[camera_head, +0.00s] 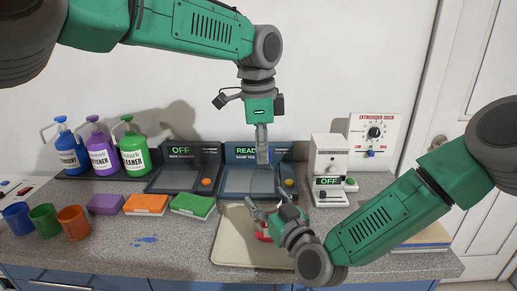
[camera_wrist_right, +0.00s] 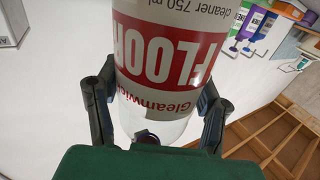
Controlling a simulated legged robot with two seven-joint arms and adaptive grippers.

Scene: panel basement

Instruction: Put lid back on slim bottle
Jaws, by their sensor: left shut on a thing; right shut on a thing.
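The slim bottle, with a red and white FLOOR cleaner label, is between the fingers of my right gripper (camera_head: 268,213) over the beige tray. Only a red bit of the bottle (camera_head: 262,236) shows in the head view. In the right wrist view the bottle (camera_wrist_right: 165,60) fills the middle, with a finger on each side and a clear part below the label. My left gripper (camera_head: 262,142) points straight down, above and apart from the bottle. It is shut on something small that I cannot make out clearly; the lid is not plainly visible.
A beige tray (camera_head: 230,240) lies under my right gripper. Behind are a dark station reading READY (camera_head: 240,151), another reading OFF (camera_head: 180,151), and a white device (camera_head: 328,160). The front-left counter is mostly free.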

